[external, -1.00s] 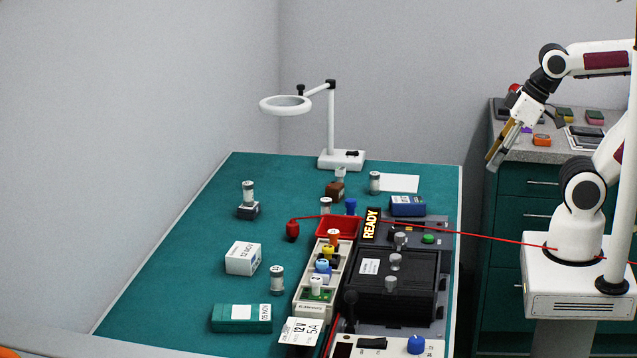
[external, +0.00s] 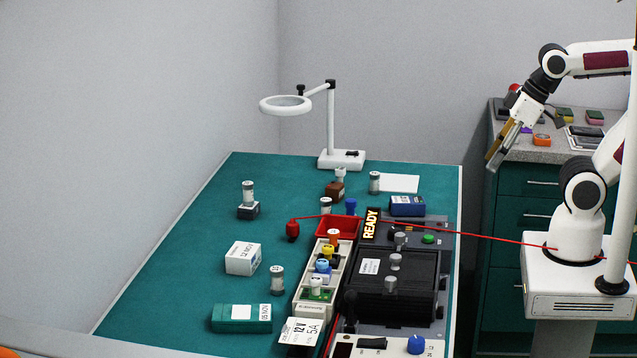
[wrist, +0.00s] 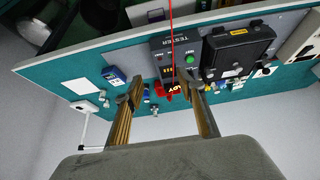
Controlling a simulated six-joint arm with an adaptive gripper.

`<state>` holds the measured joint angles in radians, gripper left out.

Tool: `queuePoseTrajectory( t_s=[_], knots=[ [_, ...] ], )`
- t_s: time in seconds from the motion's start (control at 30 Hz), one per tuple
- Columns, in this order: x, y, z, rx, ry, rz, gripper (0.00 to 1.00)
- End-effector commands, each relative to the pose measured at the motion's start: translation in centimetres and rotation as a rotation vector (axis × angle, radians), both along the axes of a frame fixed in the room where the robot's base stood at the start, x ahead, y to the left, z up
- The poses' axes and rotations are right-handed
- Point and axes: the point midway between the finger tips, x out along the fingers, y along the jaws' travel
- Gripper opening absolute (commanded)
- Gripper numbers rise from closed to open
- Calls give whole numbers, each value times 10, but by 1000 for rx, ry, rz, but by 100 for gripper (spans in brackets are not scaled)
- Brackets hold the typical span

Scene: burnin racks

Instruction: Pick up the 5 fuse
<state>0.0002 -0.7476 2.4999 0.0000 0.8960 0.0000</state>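Several small glass fuses with metal caps stand about the green bench. One stands on a dark block (external: 248,211) at the left: a fuse (external: 248,190). Another fuse (external: 277,279) stands at the front, one fuse (external: 375,182) near a white sheet, one fuse (external: 326,205) behind the red tray, and one (external: 340,174) on a brown block. Their markings are too small to read, so I cannot tell which is the 5 fuse. My gripper (external: 497,152) is high at the right, away from the bench. In the wrist view my gripper (wrist: 160,82) is open and empty, its fingers apart.
A black tester (external: 397,275) with a lit READY sign (external: 371,225) fills the bench's right side. A ring lamp (external: 286,105) stands at the back. Boxes (external: 243,258) lie at the left; the far left is clear.

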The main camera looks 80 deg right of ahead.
Motion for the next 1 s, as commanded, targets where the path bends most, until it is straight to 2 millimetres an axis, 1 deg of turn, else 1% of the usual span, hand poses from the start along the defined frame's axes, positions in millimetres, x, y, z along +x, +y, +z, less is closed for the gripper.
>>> queuePoseTrajectory(
  t_s=[0.17, 0.27, 0.37, 0.67, 1.0],
  knots=[
    [12, -1, -1, -1, -12, -5, 39],
    [27, -3, -3, -1, -30, -11, 39],
    [46, -5, -4, -2, -55, -18, 39],
    [111, -15, -15, -5, -145, -43, 39],
    [177, -30, -33, -12, -247, -71, 39]
  ],
)
